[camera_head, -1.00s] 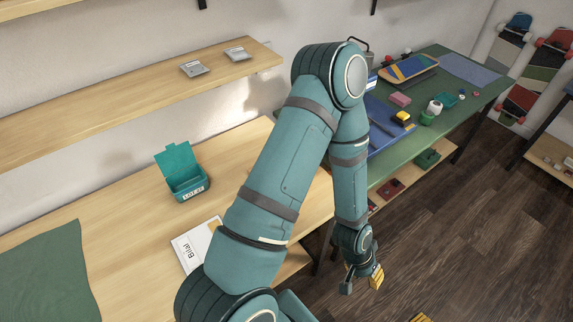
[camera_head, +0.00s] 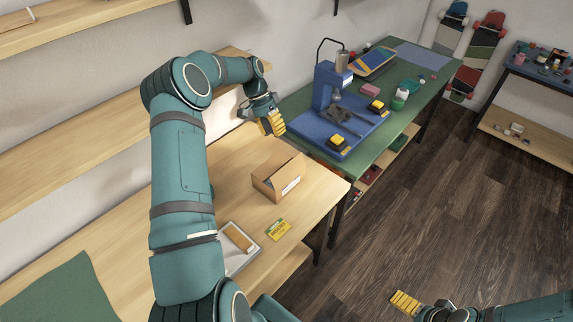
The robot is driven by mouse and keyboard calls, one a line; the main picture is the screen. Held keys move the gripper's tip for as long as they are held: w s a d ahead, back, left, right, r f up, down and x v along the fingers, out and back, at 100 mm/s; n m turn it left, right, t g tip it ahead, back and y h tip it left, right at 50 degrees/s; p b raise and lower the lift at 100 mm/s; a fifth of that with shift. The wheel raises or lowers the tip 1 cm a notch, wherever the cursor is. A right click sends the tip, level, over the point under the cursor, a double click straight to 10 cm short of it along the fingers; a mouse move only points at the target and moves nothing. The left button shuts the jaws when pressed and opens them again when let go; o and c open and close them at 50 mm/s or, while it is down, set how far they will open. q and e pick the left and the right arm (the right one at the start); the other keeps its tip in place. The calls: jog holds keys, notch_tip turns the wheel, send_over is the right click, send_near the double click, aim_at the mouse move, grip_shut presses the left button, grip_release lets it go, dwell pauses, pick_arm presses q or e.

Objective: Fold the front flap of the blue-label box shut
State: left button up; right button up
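A brown cardboard box (camera_head: 266,189) stands on the wooden table, near its right end. Its top looks at least partly open, and a pale label (camera_head: 291,185) is on the side facing right; the label's colour is too small to be sure of. Which flaps are folded is hard to tell. My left gripper (camera_head: 271,124), with yellow fingertips, hangs in the air above and beyond the box in the picture, apart from it. It appears empty, but its opening is unclear. My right gripper (camera_head: 405,303) is low over the floor at the bottom right, away from the box.
A yellow-green card (camera_head: 278,230) and a white tray (camera_head: 243,262) with a brown piece lie in front of the box. A green bench (camera_head: 407,110) with a blue press (camera_head: 330,84) adjoins at the right. My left arm hides much of the table.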

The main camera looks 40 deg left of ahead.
aim_at(287, 165)
pick_arm(q)
jog(key=x, duration=1.3)
jog(key=shift+f, duration=0.25)
grip_shut()
